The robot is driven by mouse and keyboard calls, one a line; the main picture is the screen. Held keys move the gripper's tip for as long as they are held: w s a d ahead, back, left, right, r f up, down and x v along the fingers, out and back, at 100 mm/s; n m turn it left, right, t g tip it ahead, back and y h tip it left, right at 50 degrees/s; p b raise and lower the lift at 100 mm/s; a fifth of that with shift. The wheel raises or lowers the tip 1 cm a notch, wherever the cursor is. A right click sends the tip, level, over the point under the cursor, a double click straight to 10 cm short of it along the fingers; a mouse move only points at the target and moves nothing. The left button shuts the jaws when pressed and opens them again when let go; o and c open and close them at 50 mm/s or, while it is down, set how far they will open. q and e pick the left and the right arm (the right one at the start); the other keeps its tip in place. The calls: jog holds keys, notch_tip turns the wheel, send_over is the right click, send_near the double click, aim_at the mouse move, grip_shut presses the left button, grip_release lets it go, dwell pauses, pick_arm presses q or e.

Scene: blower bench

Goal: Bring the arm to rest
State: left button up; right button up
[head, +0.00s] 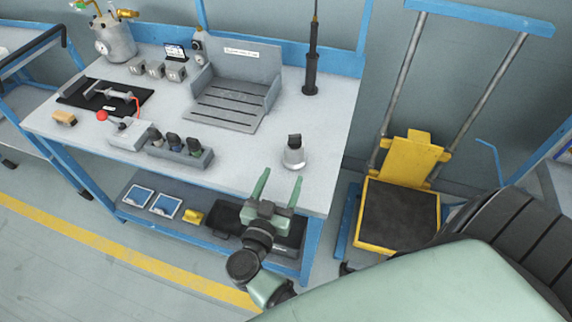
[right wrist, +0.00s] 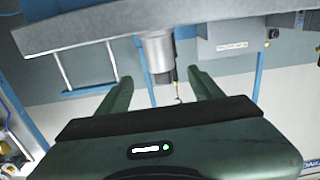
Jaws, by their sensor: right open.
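My right gripper (head: 278,190) is open, with its two green fingers spread apart, in front of the bench's front edge in the head view. Nothing shows between its fingers. In the right wrist view the open fingers (right wrist: 158,88) point toward the bench edge, and a grey cylinder shows beyond them. A small silver canister with a dark top (head: 294,152) stands upright on the bench just beyond the fingertips, apart from them. My left gripper is not in view.
The workbench (head: 245,150) carries a grey slotted fixture (head: 236,90), a black mat with a tool (head: 105,96), a red-knobbed lever box (head: 128,133) and a holder tray (head: 181,150). A yellow cart (head: 400,205) stands right. The bench's right front is mostly clear.

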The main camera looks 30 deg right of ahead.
jog(key=shift+s+a, duration=0.2)
dwell(0.4)
